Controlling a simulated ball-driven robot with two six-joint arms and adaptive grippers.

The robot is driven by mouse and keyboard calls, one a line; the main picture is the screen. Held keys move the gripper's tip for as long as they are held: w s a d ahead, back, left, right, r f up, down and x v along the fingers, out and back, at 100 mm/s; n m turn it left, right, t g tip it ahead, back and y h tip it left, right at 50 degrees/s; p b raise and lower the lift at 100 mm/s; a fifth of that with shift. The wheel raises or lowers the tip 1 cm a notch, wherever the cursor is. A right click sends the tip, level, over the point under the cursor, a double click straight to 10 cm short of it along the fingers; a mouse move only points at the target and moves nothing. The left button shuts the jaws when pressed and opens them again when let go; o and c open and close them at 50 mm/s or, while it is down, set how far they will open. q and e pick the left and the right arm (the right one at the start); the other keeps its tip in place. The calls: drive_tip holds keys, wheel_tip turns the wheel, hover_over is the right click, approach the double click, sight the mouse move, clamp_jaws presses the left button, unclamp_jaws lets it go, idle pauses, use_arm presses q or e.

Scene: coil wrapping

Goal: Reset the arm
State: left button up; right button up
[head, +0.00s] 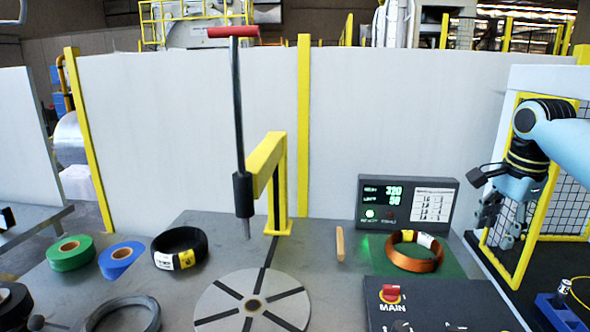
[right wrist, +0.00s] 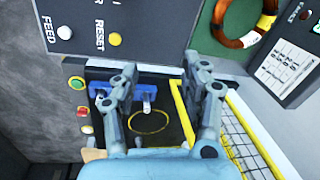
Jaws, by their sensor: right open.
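My right arm (head: 560,140) comes in from the right in the head view. Its gripper (head: 499,228) hangs over the right side, beyond the table's right edge, with fingers pointing down. It is open and empty. In the right wrist view the two fingers (right wrist: 162,72) stand apart with nothing between them. Below them are a blue piece (right wrist: 105,88) and a dark surface with a yellow ring (right wrist: 150,122). My left gripper is not in view. A tall lever with a red handle (head: 233,32) stands upright beside a yellow bracket (head: 267,155).
A copper coil (head: 414,262) lies on a green mat (head: 376,252) before a display (head: 407,203). A black coil (head: 180,248), green tape (head: 70,253) and blue tape (head: 121,260) lie left of a slotted disc (head: 215,305). A control box (head: 445,305) and yellow-framed mesh fence (head: 555,205) are near my right gripper.

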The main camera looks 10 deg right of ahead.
drive_tip(key=s+a+f+n, duration=1)
drive_tip(key=s+a, duration=0.1)
drive_tip(key=a, duration=0.2)
drive_tip(key=s+a+r+n+t, duration=0.1)
drive_tip(key=s+a+r+n, duration=0.1)
drive_tip(key=s+a+n, duration=0.45)
drive_tip(key=s+a+r+n+t, duration=0.1)
drive_tip(key=s+a+n, duration=0.15)
drive_tip(key=s, duration=0.75)
drive_tip(key=s+d+f+b, duration=0.1)
drive_tip(key=f+b, duration=0.2)
drive_tip(key=f, duration=1)
drive_tip(key=s+d+f+g+b, duration=0.15)
drive_tip(key=f+b, duration=0.25)
drive_tip(key=f, duration=0.9)
drive_tip(key=d+f+b, duration=0.1)
drive_tip(key=f+b, duration=0.2)
drive_tip(key=f, duration=1)
use_arm(q)
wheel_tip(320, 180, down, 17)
drive_tip(key=b, duration=0.7)
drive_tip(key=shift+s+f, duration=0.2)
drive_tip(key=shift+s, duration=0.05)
use_arm(e)
drive_tip(key=s+d+f+g, duration=0.1)
drive_tip(key=s+f, duration=1.6)
drive_tip(key=f, duration=0.4)
drive_tip(key=shift+s+h, duration=0.2)
drive_tip(key=shift+h, duration=0.1)
